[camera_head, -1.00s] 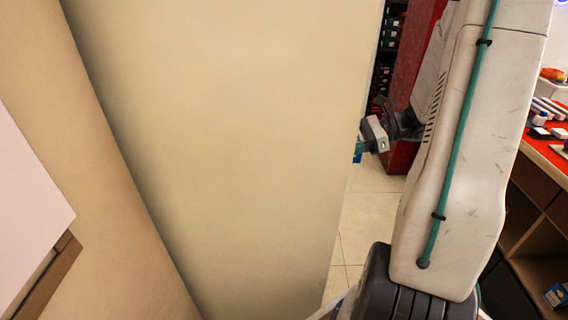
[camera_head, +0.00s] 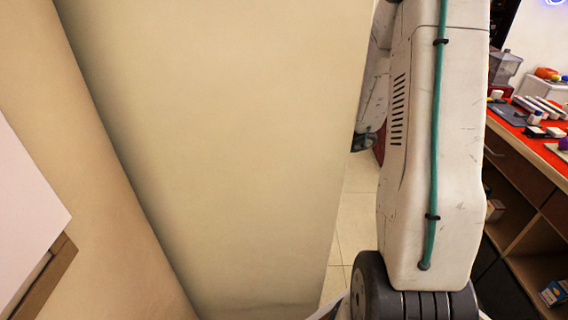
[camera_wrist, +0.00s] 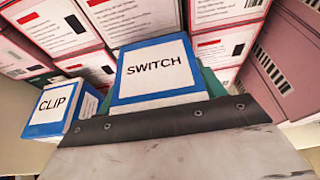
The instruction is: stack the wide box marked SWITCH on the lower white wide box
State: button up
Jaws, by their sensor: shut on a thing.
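The blue-edged box marked SWITCH (camera_wrist: 155,68) is in the middle of the wrist view, its white label facing the camera. My gripper (camera_wrist: 160,88) is shut on it, with a teal finger showing at each side. A similar box marked CLIP (camera_wrist: 55,106) stands to its left, apart from the gripper. White boxes with red marks (camera_wrist: 220,45) fill the space behind and above. I cannot tell which of them, if any, is the lower white wide box. In the head view my arm hides the gripper and the SWITCH box.
A large beige wall (camera_head: 215,150) fills the left and middle of the head view. At right, a red-topped counter (camera_head: 520,125) holds small items above open shelves, with a blue box (camera_head: 553,292) low down. Tiled floor (camera_head: 353,225) shows between wall and arm.

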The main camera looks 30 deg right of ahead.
notch_tip(320, 180, down, 3)
jog(key=shift+r, duration=0.1)
jog(key=shift+w+a+f, duration=0.1)
jog(key=shift+a+f, duration=0.05)
jog(key=shift+f, duration=0.05)
jog(key=shift+f, duration=0.2)
jog(key=o, duration=1.1)
jog(key=shift+r, duration=0.2)
jog(key=v, duration=1.2)
